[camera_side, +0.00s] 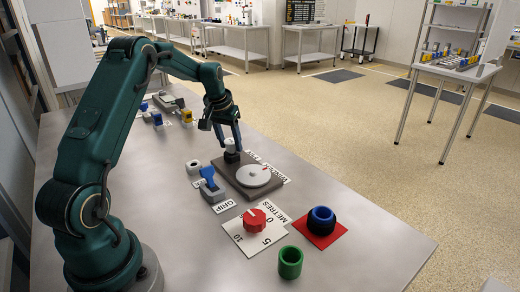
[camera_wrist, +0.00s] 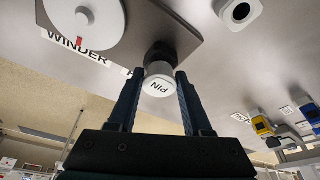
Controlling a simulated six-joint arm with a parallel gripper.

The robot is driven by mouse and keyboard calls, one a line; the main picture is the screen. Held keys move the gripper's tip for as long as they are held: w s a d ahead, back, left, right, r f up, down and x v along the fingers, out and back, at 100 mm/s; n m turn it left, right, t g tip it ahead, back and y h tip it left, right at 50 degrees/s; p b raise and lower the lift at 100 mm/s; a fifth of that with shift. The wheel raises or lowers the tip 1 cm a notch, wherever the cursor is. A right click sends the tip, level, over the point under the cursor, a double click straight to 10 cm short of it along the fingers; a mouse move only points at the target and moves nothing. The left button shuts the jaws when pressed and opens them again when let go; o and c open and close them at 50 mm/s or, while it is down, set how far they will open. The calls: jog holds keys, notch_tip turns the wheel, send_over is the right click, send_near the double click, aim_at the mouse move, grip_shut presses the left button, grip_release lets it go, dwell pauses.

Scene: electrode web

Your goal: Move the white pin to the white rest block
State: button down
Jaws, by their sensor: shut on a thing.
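The white pin (camera_side: 230,147) is upright at the black collar (camera_side: 232,157) on the winder plate's far left corner. In the wrist view its round top (camera_wrist: 159,86) carries the word "Pin", with the collar (camera_wrist: 160,52) behind it. My gripper (camera_side: 231,142) reaches down from above and is shut on the pin, a finger on each side; it also shows in the wrist view (camera_wrist: 160,76). I cannot tell how deep the pin sits in the collar. The white rest block (camera_side: 193,167), with a dark hole, is left of the plate and looks empty in the wrist view (camera_wrist: 238,12).
The winder plate (camera_side: 238,184) bears a white disc (camera_side: 254,176) with a red mark. A blue-handled grip device (camera_side: 211,185), red knob (camera_side: 255,219), blue ring (camera_side: 321,220) and green cup (camera_side: 290,262) stand nearer. Blue and yellow items (camera_side: 186,118) are farther back.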

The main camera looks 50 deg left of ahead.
aim_at(230, 141)
jog(key=shift+r, duration=0.55)
jog(key=shift+r, duration=1.5)
jog(key=shift+s+f+n, duration=0.2)
jog(key=shift+s+n, duration=0.15)
jog(key=shift+n, duration=0.05)
jog(key=s+a+r+n, duration=0.1)
jog(key=s+r+n, duration=0.1)
jog(key=s, duration=0.2)
jog(key=s+a+r+n+g+y, duration=0.1)
jog(key=s+a+n, duration=0.1)
jog(key=s, duration=0.3)
jog(key=shift+s+a+r+n, duration=0.15)
jog(key=shift+s+r+n, duration=0.2)
jog(key=shift+n, duration=0.25)
jog(key=shift+f, duration=0.1)
